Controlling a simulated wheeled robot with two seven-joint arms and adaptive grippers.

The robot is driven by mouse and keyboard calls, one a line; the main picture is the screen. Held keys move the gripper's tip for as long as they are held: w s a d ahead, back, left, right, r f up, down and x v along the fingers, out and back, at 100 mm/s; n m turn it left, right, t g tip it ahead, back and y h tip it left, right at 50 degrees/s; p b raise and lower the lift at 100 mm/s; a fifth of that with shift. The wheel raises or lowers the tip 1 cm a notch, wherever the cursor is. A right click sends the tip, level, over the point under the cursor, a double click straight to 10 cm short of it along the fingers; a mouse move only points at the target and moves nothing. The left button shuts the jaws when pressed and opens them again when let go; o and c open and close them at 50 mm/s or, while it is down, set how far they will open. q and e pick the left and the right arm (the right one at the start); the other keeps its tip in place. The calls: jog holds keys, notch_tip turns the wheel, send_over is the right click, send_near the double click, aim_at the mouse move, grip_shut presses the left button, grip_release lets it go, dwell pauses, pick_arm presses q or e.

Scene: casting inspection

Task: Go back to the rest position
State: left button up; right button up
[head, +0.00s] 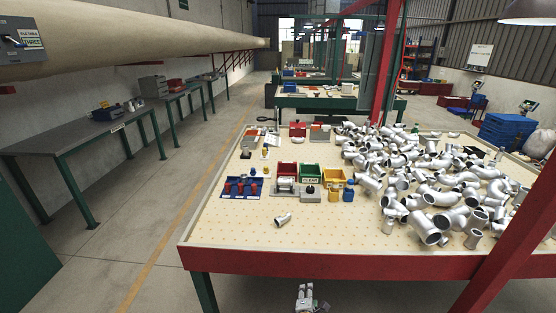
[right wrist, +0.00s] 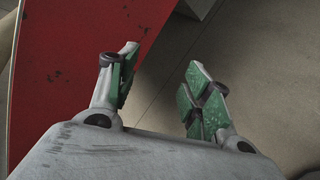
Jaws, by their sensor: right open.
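My right gripper (head: 309,306) shows at the bottom middle of the head view, in front of and apart from the red front edge of the worktable (head: 340,262). In the right wrist view my right gripper (right wrist: 160,82) has its two green-padded fingers spread, with nothing between them. The red table side (right wrist: 70,60) lies to the left of the fingers and the bare floor to the right. My left gripper is not in view.
A heap of silver pipe castings (head: 430,185) covers the table's right half. One casting (head: 283,219) lies alone near the front. Red, green and yellow bins (head: 311,173) and a blue tray (head: 228,194) stand left of the heap. The aisle floor (head: 150,220) is clear.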

jog(key=s+d+f+m+g+y, duration=0.2)
jog(key=f+m, duration=0.2)
jog(key=f, duration=0.3)
jog(key=s+d+f+m+g+y, duration=0.15)
jog(key=f+m, duration=0.25)
jog(key=f, duration=0.4)
jog(key=s+d+f+m+g, duration=0.1)
jog(key=s+d+f+m, duration=0.25)
jog(key=s+f, duration=0.2)
jog(key=s+d+f+m+g, duration=0.1)
jog(key=s+d+f+m, duration=0.1)
jog(key=s+d+f, duration=0.4)
jog(key=s+d+f+m+g, duration=0.1)
jog(key=s+f, duration=0.3)
jog(key=s, duration=1.4)
jog(key=s+d+f+m+g+h, duration=0.1)
jog(key=s+f+m+g, duration=0.2)
jog(key=s, duration=1.5)
notch_tip(320, 180, down, 2)
jog(key=shift+f+g, duration=0.1)
jog(key=shift+g, duration=0.45)
